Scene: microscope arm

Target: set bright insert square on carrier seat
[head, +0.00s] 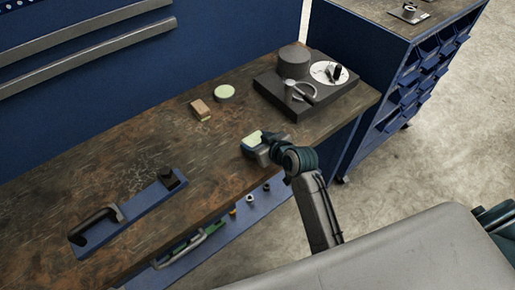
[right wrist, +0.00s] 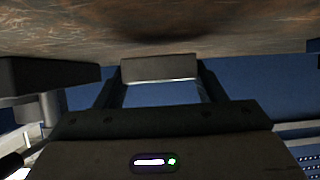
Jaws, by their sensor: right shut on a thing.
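My right gripper (head: 256,148) is over the front edge of the workbench, shut on a small block with a pale green top, which I take to be the bright insert (head: 252,138). In the right wrist view a grey block with a bright lower edge (right wrist: 158,68) sits between the fingers of the right gripper (right wrist: 160,90). Behind it to the right is a dark base (head: 275,91) with a round drum, a white disc (head: 321,72) and a ring-shaped part (head: 298,91). I cannot tell which part is the carrier seat. My left gripper is not in view.
On the workbench (head: 145,150) lie a brown block (head: 200,109) and a pale green disc (head: 224,92). A blue plate with a black handle (head: 96,222) and knob lies at the left. A blue bin cabinet (head: 385,70) stands at the right. Bench space between is clear.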

